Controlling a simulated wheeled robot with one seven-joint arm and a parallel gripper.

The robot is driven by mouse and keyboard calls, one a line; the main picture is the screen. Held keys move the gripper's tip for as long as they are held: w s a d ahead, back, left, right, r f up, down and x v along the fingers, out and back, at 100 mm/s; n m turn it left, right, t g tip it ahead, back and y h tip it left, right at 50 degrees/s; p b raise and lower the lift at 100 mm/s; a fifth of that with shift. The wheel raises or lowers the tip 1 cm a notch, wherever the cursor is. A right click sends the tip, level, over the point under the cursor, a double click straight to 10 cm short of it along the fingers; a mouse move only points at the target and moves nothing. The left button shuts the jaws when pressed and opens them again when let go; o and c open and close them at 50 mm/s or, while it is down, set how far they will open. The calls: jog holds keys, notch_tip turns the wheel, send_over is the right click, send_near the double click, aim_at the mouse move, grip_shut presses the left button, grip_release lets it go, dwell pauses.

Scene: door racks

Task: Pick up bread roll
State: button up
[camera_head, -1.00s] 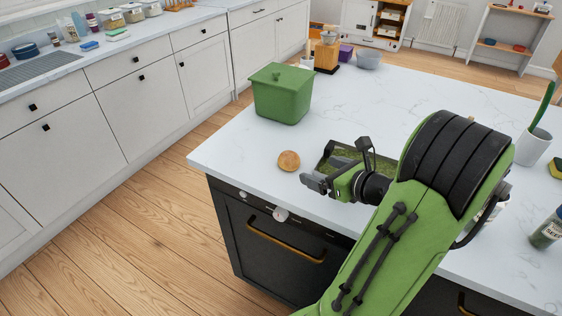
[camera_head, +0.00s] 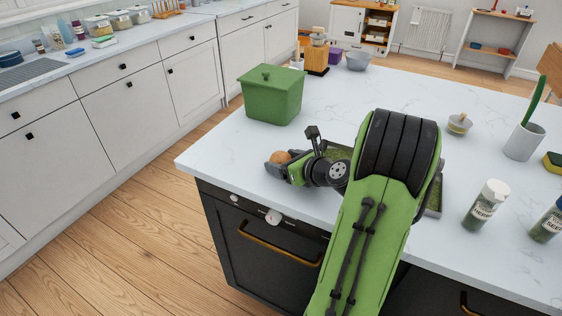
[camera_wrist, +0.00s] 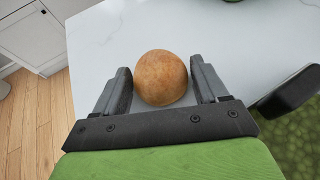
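The bread roll (camera_head: 279,157) is small, round and brown and rests on the white countertop near its left front edge. In the wrist view the bread roll (camera_wrist: 161,78) sits between my two fingers, with a gap on each side. My gripper (camera_head: 277,167) is open around the roll, low over the counter; it also shows in the wrist view (camera_wrist: 162,85). In the head view my gripper hides the lower part of the roll.
A green lidded box (camera_head: 271,96) stands behind the roll. A green-surfaced tray (camera_head: 434,203) lies partly hidden under my arm. Spice jars (camera_head: 485,205), a white cup (camera_head: 522,142) and a small bowl (camera_head: 459,125) stand at the right. The counter's middle is clear.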

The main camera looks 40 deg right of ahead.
jog(key=c, duration=0.7)
